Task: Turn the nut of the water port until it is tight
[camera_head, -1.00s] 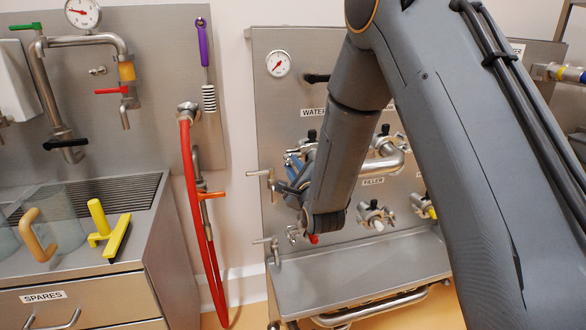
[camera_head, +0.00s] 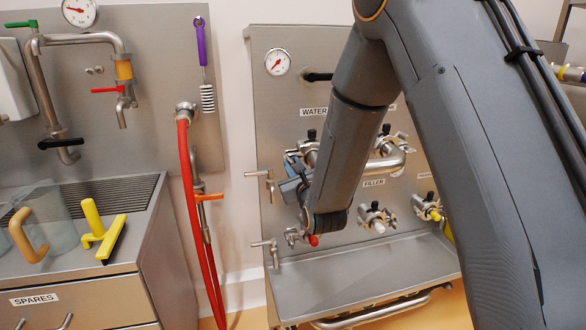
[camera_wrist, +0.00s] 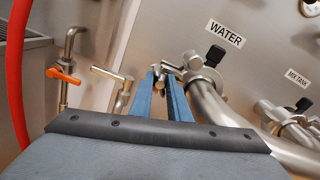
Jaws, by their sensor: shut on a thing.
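The water port (camera_wrist: 205,77) is on the steel panel below the WATER label, with a bent steel pipe joined to it and a black knob (camera_wrist: 215,55) at its top. Its silver nut (camera_wrist: 172,67) sticks out on the left side of the port. My gripper (camera_wrist: 163,76) has its two blue fingers at this nut and is shut on it; the tips partly hide how it sits between them. In the head view the water port (camera_head: 309,150) is partly behind my arm, and my gripper (camera_head: 293,166) reaches up to its left side.
A small T-handled tap (camera_wrist: 112,78) stands close left of my fingers. The bent pipe (camera_head: 392,160) runs close on the right. A red-tipped port (camera_head: 313,240) sits below my wrist, above a steel tray (camera_head: 360,270). A red hose (camera_head: 195,220) hangs to the left.

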